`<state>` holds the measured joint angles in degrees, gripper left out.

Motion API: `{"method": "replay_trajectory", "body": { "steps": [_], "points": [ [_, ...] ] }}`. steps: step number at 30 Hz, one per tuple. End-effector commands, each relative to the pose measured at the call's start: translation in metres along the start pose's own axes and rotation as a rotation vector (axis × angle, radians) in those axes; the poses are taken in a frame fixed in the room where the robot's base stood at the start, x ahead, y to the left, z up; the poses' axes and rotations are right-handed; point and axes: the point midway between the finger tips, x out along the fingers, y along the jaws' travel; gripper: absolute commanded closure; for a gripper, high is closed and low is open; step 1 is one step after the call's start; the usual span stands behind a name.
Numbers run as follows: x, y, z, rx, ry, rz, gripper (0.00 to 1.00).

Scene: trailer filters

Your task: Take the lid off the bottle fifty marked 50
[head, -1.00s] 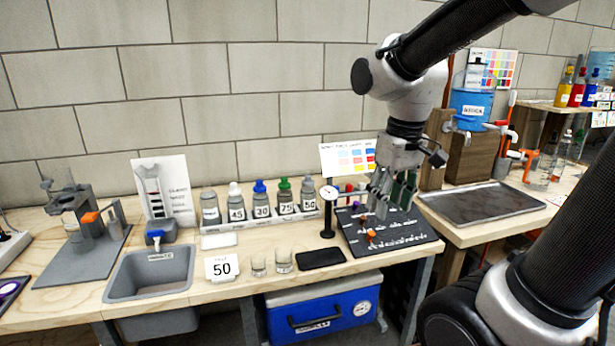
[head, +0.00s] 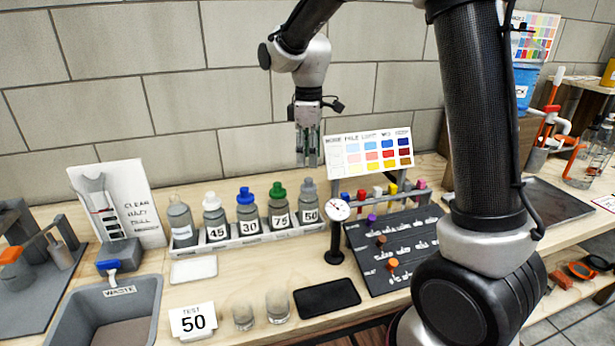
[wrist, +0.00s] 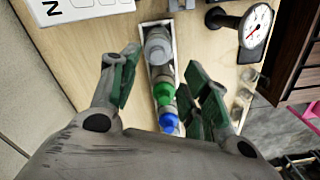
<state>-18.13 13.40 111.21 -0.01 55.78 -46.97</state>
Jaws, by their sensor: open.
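The bottle marked 50 (head: 309,204) stands upright at the right end of a row of bottles in a white rack (head: 262,238). Its lid (head: 308,184) is grey and on the bottle. The grey lid also shows in the wrist view (wrist: 158,46), beyond my fingertips. My gripper (head: 308,160) points down above and behind the rack's right end, apart from the lid. In the wrist view my gripper (wrist: 166,72) is open and empty, its green-padded fingers to either side of the row.
Bottles 75 (head: 278,208), 30 (head: 247,213) and 45 (head: 215,218) stand close left of bottle 50. A round dial gauge (head: 339,212) stands just right of the rack. A colour chart (head: 369,152) stands behind.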

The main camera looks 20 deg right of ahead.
Motion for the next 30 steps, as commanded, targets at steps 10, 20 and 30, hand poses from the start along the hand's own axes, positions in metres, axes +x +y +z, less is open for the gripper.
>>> {"method": "replay_trajectory", "body": {
  "steps": [10, 20, 30],
  "points": [
    [0.0, 0.002, -0.002, -0.167, 0.004, 0.005, 0.53],
    [0.04, 0.001, 0.001, -0.174, 0.002, 0.003, 0.53],
    [0.076, 0.001, 0.002, -0.174, 0.004, 0.005, 0.53]
  ]
}}
